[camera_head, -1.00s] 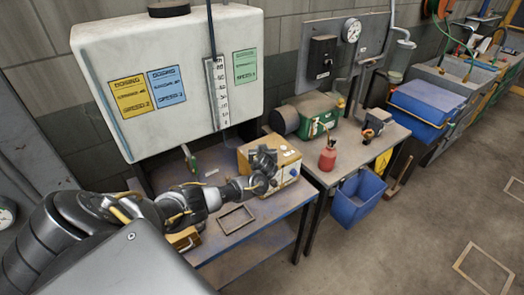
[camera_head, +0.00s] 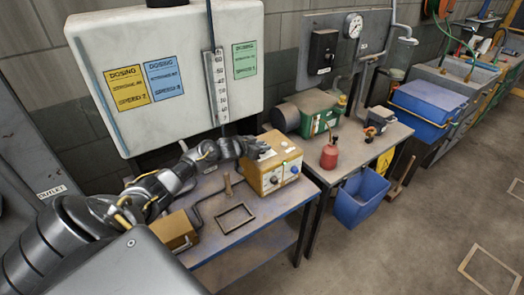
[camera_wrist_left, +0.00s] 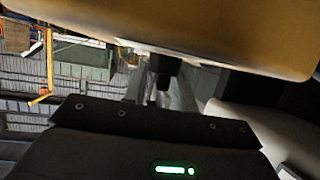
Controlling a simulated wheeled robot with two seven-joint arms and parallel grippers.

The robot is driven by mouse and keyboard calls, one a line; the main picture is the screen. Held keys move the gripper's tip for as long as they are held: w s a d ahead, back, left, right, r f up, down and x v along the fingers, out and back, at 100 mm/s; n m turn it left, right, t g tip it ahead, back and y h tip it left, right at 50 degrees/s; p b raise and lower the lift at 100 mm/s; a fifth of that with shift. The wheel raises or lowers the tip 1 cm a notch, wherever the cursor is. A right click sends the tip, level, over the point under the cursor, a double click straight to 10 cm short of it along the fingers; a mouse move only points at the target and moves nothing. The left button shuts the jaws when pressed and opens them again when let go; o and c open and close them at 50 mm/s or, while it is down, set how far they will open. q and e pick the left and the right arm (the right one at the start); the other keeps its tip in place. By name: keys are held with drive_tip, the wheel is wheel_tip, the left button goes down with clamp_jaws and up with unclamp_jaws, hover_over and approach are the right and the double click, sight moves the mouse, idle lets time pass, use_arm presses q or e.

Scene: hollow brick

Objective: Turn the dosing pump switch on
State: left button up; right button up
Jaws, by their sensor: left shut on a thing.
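The dosing pump (camera_head: 268,180) is a yellow-tan box on the near blue-grey bench. Its front carries a blue knob and a dark knob, and its top has pale labels. My left gripper (camera_head: 252,148) is at the pump's back left top edge, with its fingertips partly hidden there. In the left wrist view the yellow pump body (camera_wrist_left: 220,30) fills the top. A small dark part (camera_wrist_left: 163,70) sticks out under it, between the fingers of my left gripper (camera_wrist_left: 160,88), which is shut on it. I cannot tell the switch's position. My right gripper is not in view.
A white tank (camera_head: 170,70) with coloured dosing labels stands behind the bench. An empty frame (camera_head: 236,217) and a wooden-handled tool (camera_head: 228,185) lie left of the pump. A red bottle (camera_head: 329,156) and a green motor (camera_head: 318,118) stand on the bench to the right.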

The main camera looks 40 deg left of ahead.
use_arm(q)
drive_tip(key=shift+s+f+m+g+h+b, duration=0.1)
drive_tip(key=shift+f+m+g+h+b, duration=0.2)
drive_tip(key=shift+m+h+b, duration=0.55)
drive_tip(key=shift+d, duration=0.1)
drive_tip(key=o, duration=0.7)
drive_tip(key=shift+r, duration=0.1)
drive_tip(key=b+v, duration=0.1)
drive_tip(key=v, duration=0.4)
drive_tip(key=b+v, duration=0.1)
drive_tip(key=v, duration=0.4)
drive_tip(key=shift+s+a, duration=0.3)
